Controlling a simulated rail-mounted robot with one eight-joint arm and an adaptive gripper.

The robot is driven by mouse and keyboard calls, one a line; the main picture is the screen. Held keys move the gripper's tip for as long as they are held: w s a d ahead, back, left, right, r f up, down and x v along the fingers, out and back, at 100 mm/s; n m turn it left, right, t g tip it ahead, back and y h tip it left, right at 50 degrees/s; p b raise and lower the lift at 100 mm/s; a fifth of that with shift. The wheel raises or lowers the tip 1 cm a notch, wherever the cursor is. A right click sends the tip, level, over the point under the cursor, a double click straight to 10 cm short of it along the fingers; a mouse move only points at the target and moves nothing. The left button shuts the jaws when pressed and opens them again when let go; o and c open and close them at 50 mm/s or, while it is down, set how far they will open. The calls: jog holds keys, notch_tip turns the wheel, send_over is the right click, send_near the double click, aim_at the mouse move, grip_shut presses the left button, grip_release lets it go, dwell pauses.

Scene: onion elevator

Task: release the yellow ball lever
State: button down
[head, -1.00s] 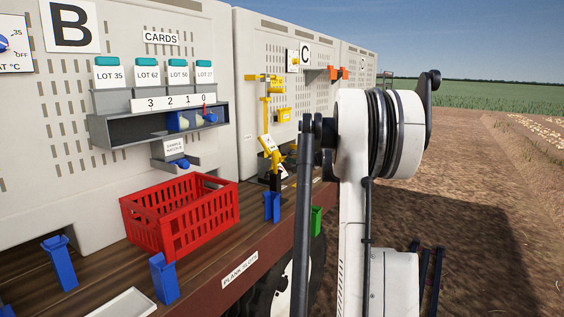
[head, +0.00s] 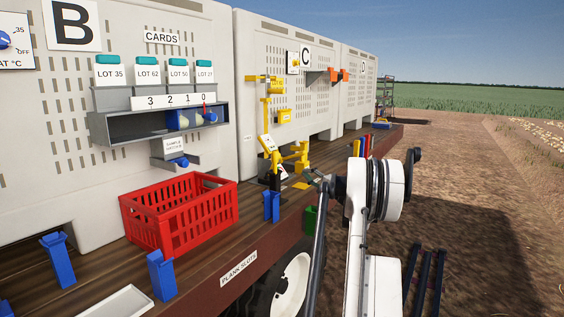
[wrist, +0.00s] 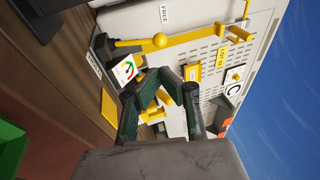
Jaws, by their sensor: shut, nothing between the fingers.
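A yellow post with a round yellow ball (wrist: 160,41) on it crosses the upper part of the wrist view, with a FREE label (wrist: 165,15) beside it. In the head view the yellow post (head: 265,112) stands in front of panel C, and thicker yellow parts (head: 296,157) sit low to its right. My gripper (wrist: 160,80) has its dark fingers closed together with nothing held, and is apart from the ball. Yellow parts (wrist: 152,114) show behind the fingers. In the head view my gripper (head: 314,179) is small, just right of the yellow parts; its contact is unclear.
A dial card (wrist: 125,70) with a green and red scale is near the post base. A red crate (head: 180,215) and blue holders (head: 271,206) stand on the wooden deck. A green bin (head: 310,219) is below my gripper. Open ground lies right.

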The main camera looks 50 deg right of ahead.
jog(key=x, duration=1.4)
jog(key=shift+p, duration=0.3)
